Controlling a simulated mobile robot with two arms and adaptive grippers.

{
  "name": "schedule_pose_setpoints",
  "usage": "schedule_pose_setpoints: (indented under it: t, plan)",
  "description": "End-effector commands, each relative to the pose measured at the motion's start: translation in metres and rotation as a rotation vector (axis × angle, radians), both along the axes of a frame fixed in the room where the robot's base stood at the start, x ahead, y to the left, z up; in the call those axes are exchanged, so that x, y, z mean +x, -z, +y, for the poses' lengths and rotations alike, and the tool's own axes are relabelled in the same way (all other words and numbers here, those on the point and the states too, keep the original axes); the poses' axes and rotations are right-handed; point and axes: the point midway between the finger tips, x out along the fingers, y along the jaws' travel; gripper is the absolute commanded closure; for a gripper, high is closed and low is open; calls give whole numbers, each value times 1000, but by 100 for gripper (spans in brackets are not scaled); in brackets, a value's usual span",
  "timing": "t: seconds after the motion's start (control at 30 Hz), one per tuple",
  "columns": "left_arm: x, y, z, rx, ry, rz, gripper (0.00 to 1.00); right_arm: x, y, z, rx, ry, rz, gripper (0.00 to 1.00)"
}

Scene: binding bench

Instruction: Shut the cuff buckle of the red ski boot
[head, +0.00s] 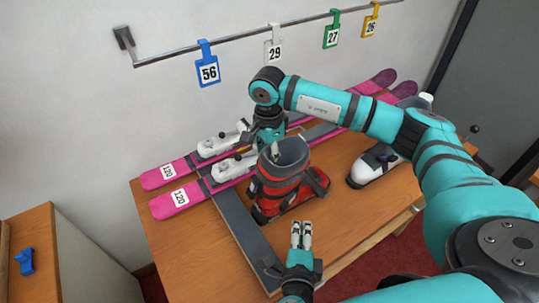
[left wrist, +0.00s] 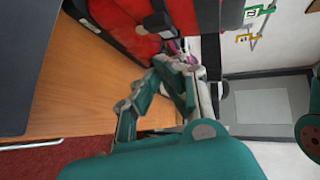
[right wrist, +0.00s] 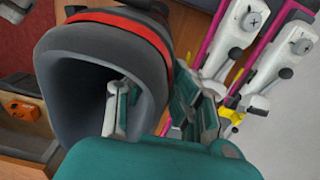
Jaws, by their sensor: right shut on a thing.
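The red ski boot (head: 284,197) stands upright on the bench, with a grey liner and dark straps. A dark piece (head: 319,181) juts from its right side; I cannot tell surely whether it is the cuff buckle lever. My right gripper (head: 272,148) is shut on the boot's cuff rim. In the right wrist view one finger is inside the grey cuff (right wrist: 62,75) and the other outside. My left gripper (head: 301,230) is shut and empty in front of the boot, apart from it. In the left wrist view the boot's red shell (left wrist: 125,30) lies beyond its fingertips.
Pink skis (head: 172,203) with white bindings lie behind the boot. A white boot (head: 370,165) stands to the right. A dark strip (head: 240,232) runs along the bench (head: 165,243). Numbered tags hang on a wall rail (head: 240,38). My right arm spans above the bench's right side.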

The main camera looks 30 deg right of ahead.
Motion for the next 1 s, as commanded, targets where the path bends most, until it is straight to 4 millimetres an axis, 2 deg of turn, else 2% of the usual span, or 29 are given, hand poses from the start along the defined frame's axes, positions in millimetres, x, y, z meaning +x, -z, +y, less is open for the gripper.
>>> schedule_pose_setpoints:
  t: [0.03, 0.2, 0.4, 0.6, 0.87, 0.9, 1.0]
  plan:
    - [-10, -2, 6, -2, 2, 4, 100, -6, 7, 4, 5, -7, 18, 100]
    - [-39, -13, 27, -1, 2, 3, 100, -6, 7, 4, 5, -7, 18, 100]
    - [-66, -24, 46, 0, 1, 2, 100, -6, 7, 4, 4, -7, 19, 100]
    - [-78, -29, 54, 1, 1, 0, 100, -6, 7, 4, 4, -7, 19, 100]
    - [-78, -29, 54, 0, 1, -1, 100, -6, 7, 3, 4, -7, 19, 100]
    - [-79, -29, 54, 0, 1, -1, 100, -6, 7, 3, 4, -7, 19, 78]
    - [-78, -29, 54, 0, 1, -1, 100, -5, 6, 3, 3, -5, 16, 65]
